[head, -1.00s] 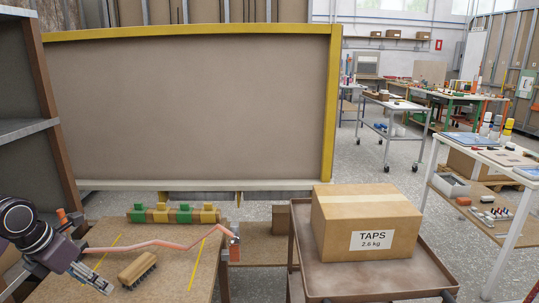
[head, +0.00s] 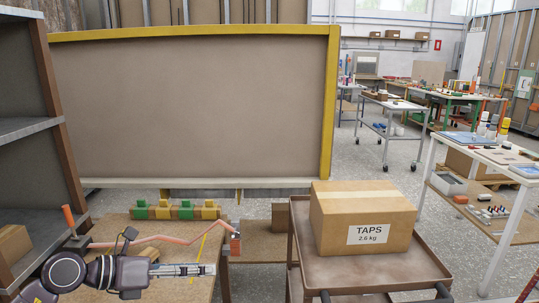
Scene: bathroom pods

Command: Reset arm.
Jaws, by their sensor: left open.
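My left gripper (head: 205,270) reaches in from the lower left over the wooden workbench (head: 195,290). Its fingers point right and it is open, with nothing seen between the fingers. My right gripper is out of view. A bent orange-pink pipe (head: 185,241) lies across the bench behind the left gripper. A tan brush-like block (head: 150,253) shows just beyond the gripper, partly hidden by it.
A strip with green and yellow blocks (head: 175,211) sits at the bench's back edge. A cardboard box marked TAPS (head: 350,220) stands on a brown cart (head: 375,270) at right. Grey shelves (head: 22,130) rise at left, a large yellow-framed panel (head: 190,110) behind.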

